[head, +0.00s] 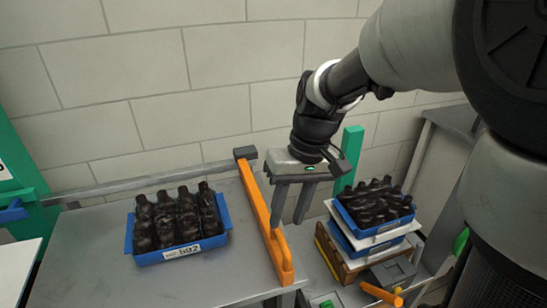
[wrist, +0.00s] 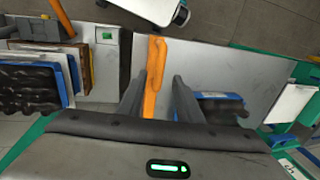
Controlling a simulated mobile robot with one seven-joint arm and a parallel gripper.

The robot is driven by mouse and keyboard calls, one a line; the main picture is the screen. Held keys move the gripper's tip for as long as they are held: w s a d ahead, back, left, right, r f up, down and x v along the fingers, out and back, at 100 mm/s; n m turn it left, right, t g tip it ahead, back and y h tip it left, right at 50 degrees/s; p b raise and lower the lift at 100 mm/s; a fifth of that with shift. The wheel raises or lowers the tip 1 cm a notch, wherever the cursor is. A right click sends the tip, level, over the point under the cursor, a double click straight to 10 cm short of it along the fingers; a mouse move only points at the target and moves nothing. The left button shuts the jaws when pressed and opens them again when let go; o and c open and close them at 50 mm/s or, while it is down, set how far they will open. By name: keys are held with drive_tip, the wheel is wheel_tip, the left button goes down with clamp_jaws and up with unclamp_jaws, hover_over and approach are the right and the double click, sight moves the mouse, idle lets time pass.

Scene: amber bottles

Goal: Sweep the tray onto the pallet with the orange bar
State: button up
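A blue tray (head: 183,257) labelled 592, filled with dark bottles, sits on the grey table to the left of the orange bar. The orange bar (head: 258,207) lies along the table's right side, with a grey block at its far end and a handle loop at its near end. My gripper (head: 290,222) is open at the bar's right side in the head view. In the wrist view, the bar (wrist: 155,75) shows between my two spread fingers (wrist: 158,85); I cannot tell contact. The pallet (head: 335,260) appears as a brown wooden base under stacked trays at right.
The stack's top blue tray (head: 375,231) holds dark bottles, with white sheets between layers. Green posts (head: 347,160) stand behind the stack and at far left. A grey box with an orange handle (head: 381,293) is in front. The grey table (head: 130,285) is clear around the labelled tray.

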sight(281, 236)
drive_tip(key=f, duration=0.3)
drive_tip(key=a+f, duration=0.1)
drive_tip(key=f, duration=0.1)
drive_tip(key=shift+s, duration=0.1)
clamp_jaws()
